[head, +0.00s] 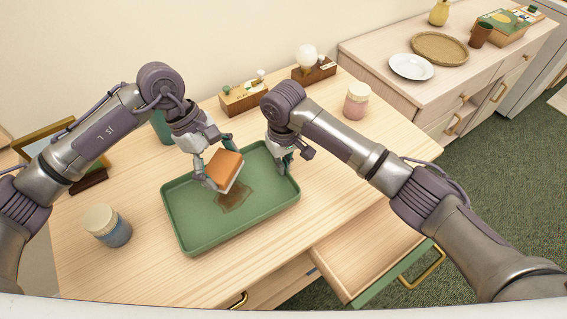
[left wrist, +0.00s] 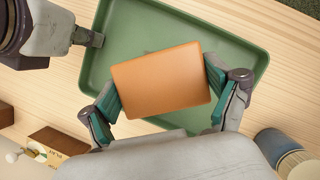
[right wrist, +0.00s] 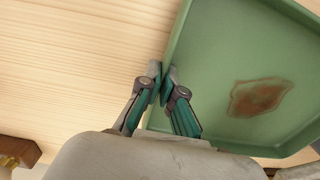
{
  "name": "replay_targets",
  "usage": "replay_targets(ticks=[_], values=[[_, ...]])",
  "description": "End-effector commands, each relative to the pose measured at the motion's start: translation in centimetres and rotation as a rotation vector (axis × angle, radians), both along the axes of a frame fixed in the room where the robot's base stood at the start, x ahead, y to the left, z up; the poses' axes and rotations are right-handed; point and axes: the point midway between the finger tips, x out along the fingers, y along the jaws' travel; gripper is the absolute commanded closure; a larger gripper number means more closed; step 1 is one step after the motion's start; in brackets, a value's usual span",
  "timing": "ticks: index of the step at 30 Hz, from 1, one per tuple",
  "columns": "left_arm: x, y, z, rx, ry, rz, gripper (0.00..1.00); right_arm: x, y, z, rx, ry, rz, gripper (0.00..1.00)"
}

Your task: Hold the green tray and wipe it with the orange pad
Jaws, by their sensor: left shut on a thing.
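The green tray (head: 190,237) lies on the wooden table, with a brown stain (head: 236,198) on its floor. The stain also shows in the right wrist view (right wrist: 258,97). My left gripper (head: 222,174) is shut on the orange pad (head: 225,165), which has a pale underside. It holds the pad tilted above the tray, over the stain's far side; the left wrist view shows the pad (left wrist: 160,83) between both fingers. My right gripper (head: 282,160) is at the tray's right far rim. In the right wrist view its fingertips (right wrist: 163,78) close together on the rim.
A blue-grey jar (head: 108,227) stands left of the tray and a pink jar (head: 356,101) at the back right. Wooden boxes (head: 243,97) line the back. An open drawer (head: 370,248) juts out at the front right. A sideboard (head: 455,75) stands beyond.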

Motion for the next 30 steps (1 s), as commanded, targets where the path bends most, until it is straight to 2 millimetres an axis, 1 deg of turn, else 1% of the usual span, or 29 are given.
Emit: replay_targets(ticks=[11,30], values=[[0.0,0.0,0.0,0.0,0.0,0.0,0.39,0.0,0.0,-0.1,0.001,0.0,0.0,1.0],[0.0,0.0,0.0,0.0,0.0,0.0,0.39,0.0,0.0,-2.0,0.001,0.0,0.001,1.0]])
